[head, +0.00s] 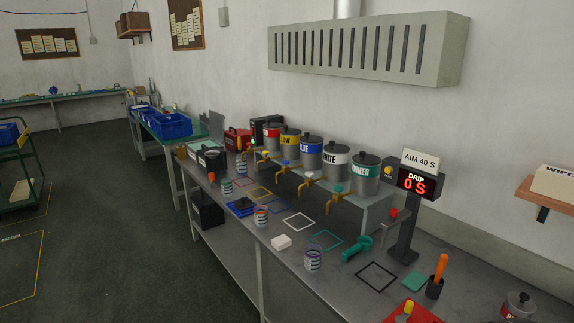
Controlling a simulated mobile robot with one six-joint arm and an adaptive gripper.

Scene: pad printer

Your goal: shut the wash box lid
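No box in the head view is readably marked as the wash box. A dark box (208,158) with a pale front stands at the far left end of the grey bench, and a grey panel (217,124) stands upright behind it. I cannot tell whether that panel is its raised lid. A red box (238,139) sits just behind it, and a black box (207,209) is on the shelf below. My gripper is not in view.
Lidded ink pots (335,160) with taps stand on a raised rack. Small cups (313,260), a green tool (357,248) and a drip timer (416,183) reading 0 S occupy the near bench (270,300). Blue crates (170,125) stand beyond. The floor (110,220) at left is mostly clear.

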